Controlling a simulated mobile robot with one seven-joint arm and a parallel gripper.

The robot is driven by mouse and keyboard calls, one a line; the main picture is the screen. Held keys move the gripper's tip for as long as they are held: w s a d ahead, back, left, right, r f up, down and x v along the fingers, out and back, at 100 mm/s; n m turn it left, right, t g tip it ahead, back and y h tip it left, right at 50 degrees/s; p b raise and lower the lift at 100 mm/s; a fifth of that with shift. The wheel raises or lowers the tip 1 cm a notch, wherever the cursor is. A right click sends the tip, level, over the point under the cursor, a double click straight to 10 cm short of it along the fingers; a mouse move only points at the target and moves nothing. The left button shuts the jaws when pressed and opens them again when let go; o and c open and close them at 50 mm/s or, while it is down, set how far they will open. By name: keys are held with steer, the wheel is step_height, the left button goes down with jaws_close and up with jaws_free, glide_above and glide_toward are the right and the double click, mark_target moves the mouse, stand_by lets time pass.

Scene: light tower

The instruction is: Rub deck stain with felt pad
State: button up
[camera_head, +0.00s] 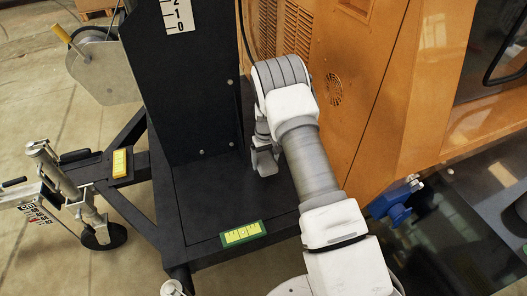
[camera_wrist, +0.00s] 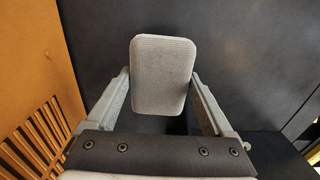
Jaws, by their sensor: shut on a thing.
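My gripper (camera_wrist: 160,78) is shut on a grey felt pad (camera_wrist: 163,74), a rounded block whose broad face shows between the two fingers in the wrist view. In the head view my gripper (camera_head: 264,158) is beside the black tower's lower right side, low over the right part of the black deck (camera_head: 205,212). The pad cannot be made out clearly there. I cannot tell whether it touches the deck. No stain can be made out in either view; my arm hides part of the deck.
The black tower column (camera_head: 190,90) rises from the deck's back. An orange machine housing (camera_head: 370,80) with vents stands close on the right. A green-edged yellow label (camera_head: 242,233) lies at the deck's front edge. A yellow block (camera_head: 120,163) sits on the left outrigger.

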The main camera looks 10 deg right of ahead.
steer(key=shift+r+p, duration=0.8)
steer(key=shift+r, duration=1)
steer(key=shift+s+r, duration=0.1)
